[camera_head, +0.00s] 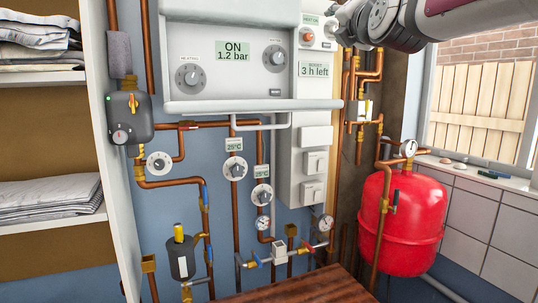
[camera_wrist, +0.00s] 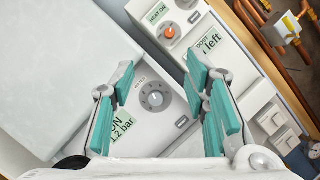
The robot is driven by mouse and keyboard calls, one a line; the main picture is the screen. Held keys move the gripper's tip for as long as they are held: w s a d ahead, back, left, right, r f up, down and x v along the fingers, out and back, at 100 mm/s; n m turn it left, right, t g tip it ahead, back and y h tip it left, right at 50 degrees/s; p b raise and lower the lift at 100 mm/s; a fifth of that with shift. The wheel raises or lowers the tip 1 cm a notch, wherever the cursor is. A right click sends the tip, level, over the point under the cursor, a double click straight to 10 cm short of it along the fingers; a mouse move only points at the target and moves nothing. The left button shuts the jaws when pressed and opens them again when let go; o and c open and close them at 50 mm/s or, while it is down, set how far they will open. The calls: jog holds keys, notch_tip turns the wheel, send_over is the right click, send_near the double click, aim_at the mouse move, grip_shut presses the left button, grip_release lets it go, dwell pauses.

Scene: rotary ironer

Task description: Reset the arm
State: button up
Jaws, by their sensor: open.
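My gripper (camera_wrist: 160,72) is open and empty in the wrist view, its teal-padded fingers spread wide with the boiler front beyond. In the head view my arm reaches in from the top right, and its end is by the upper part of the narrow control box. The white boiler (camera_head: 232,45) has a display reading ON 1.2 bar and two grey dials; one dial (camera_wrist: 155,97) shows between my fingers. The control box (camera_head: 315,100) carries a HEAT ON label, an orange knob (camera_head: 307,37) and a BOOST label reading 3 h left. No contact shows.
Copper pipes with dials, gauges and valves run below the boiler. A red tank (camera_head: 402,225) stands at the right under the window sill. Shelves with folded cloth (camera_head: 45,200) are at the left. A wooden top (camera_head: 305,288) lies at the bottom.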

jog(key=s+d+f+m+g, duration=0.2)
jog(key=s+f+m+g, duration=0.2)
jog(key=s+f+m, duration=0.5)
jog(key=s+d+f+m+g, duration=0.1)
jog(key=s+f+m+g, duration=0.35)
jog(key=f, duration=0.85)
jog(key=s+d+f+m+g+h, duration=0.1)
jog(key=s+f+m+g, duration=0.6)
jog(key=s+f+m, duration=0.7)
jog(key=s+f, duration=0.6)
jog(key=s, duration=0.4)
jog(key=shift+f+h, duration=0.35)
jog(key=shift+h, duration=0.05)
